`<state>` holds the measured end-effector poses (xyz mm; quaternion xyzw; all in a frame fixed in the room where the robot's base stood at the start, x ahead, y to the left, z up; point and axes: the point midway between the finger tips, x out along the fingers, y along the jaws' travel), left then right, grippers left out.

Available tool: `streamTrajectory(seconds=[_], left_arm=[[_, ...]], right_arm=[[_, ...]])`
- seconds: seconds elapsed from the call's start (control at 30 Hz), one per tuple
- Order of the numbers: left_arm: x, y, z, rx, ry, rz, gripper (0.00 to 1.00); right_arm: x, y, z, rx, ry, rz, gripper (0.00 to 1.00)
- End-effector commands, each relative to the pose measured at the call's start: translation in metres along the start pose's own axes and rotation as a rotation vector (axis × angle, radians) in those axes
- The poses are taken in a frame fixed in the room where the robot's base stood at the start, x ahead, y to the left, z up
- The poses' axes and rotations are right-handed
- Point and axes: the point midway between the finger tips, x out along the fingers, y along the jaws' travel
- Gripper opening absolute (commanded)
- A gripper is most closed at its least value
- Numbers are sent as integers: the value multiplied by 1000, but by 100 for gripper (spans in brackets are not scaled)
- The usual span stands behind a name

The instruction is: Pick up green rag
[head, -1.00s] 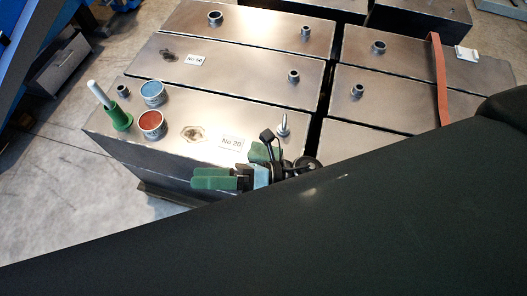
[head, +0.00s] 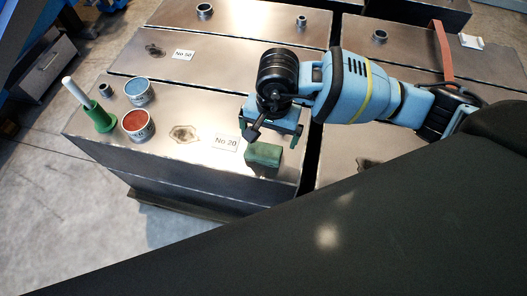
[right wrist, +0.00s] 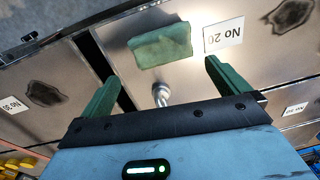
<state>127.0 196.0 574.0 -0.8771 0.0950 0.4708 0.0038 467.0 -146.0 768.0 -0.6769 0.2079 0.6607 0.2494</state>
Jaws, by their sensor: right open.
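The green rag (head: 263,158) lies on the near steel box's top, right of the No 20 label in the head view. In the right wrist view the rag (right wrist: 160,45) is a flat, roughly rectangular green pad beyond my fingertips. My right gripper (head: 268,135) hovers above and just behind the rag. Its green fingers are spread and empty, and the gripper also shows in the right wrist view (right wrist: 163,72). The rag is not between the fingers. My left gripper is not in view.
A metal bolt (right wrist: 160,95) stands close to the rag, seen between my fingers. Blue (head: 139,91) and red (head: 138,125) tins and a green holder with a white stick (head: 100,118) stand at the box's left. An orange strap (head: 443,55) lies at the back right.

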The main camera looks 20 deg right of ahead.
Motion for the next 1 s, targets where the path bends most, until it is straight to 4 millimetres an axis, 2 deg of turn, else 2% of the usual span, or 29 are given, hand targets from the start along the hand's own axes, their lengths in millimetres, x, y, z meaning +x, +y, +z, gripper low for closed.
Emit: streamTrajectory(seconds=[0.17,0.4,0.57,0.9,1.0], left_arm=[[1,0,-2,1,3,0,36],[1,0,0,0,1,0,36],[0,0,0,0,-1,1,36],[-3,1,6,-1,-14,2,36],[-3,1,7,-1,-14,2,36]], right_arm=[[3,0,0,1,0,1,100],[25,-1,0,1,-2,0,100],[28,-1,0,2,-2,-2,100],[71,-5,-3,3,-4,-1,100],[76,-5,-3,2,-3,-2,100]])
